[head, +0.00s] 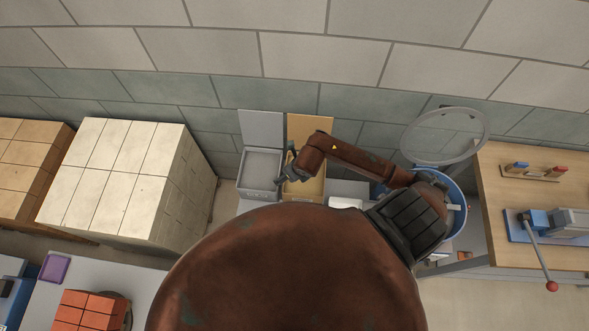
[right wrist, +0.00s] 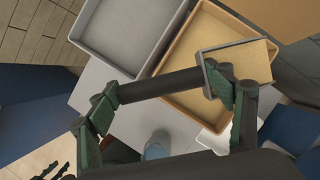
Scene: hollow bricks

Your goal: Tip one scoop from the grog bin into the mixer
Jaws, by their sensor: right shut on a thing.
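My right gripper (head: 286,178) is over the two bins in the head view. In the right wrist view the right gripper (right wrist: 160,88) is shut on the dark handle of a scoop (right wrist: 208,66). The scoop holds a tan, grainy load, level with its rim, over the tan bin (right wrist: 171,65). The tan bin (head: 318,189) contains similar tan material; I read it as the grog bin. The mixer (head: 459,217) looks to be the blue drum at right, with a round grated lid (head: 484,139) raised. Dark finger-like shapes at the wrist view's lower left may be my left gripper (right wrist: 55,170).
A grey bin (head: 243,190) with grey material stands left of the tan bin. Pale block stacks (head: 110,185) are at left, and red bricks (head: 90,310) at lower left. A wooden bench (head: 500,225) with a lever press (head: 540,225) stands right of the drum. A block wall is behind.

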